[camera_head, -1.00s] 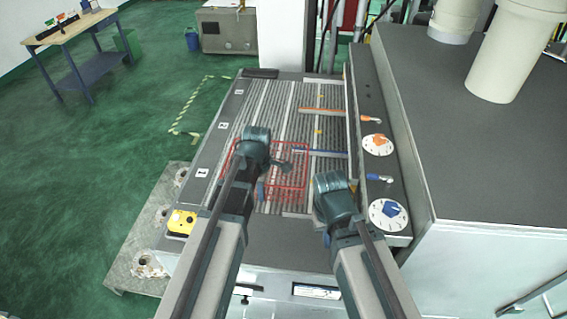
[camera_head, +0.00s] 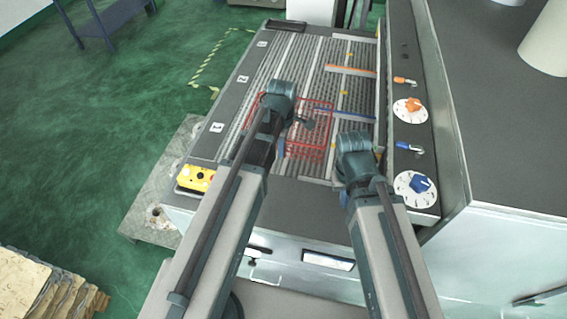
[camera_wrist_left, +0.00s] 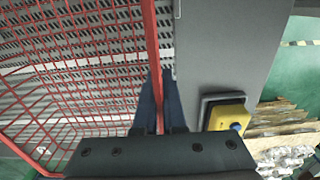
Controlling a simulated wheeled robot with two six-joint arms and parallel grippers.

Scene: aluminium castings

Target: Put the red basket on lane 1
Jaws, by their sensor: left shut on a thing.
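The red basket (camera_head: 318,104) is a wire-mesh box over the near part of the slatted bed, right of the lane 1 label (camera_head: 217,127). I cannot tell whether it touches the bed. My left gripper (camera_head: 284,122) is at the basket's left side in the head view. In the left wrist view its fingers (camera_wrist_left: 160,103) are shut on a red bar of the basket (camera_wrist_left: 152,40). My right gripper (camera_head: 358,150) is right of the basket, apart from it; its fingers are hidden behind the wrist.
Labels 2 (camera_head: 242,79) and 3 (camera_head: 262,43) are farther along the bed's left edge. Orange (camera_head: 350,71) and blue (camera_head: 345,115) bars cross the bed. A yellow button box (camera_head: 195,178) sits at the near left corner. A dial panel (camera_head: 412,140) borders the right.

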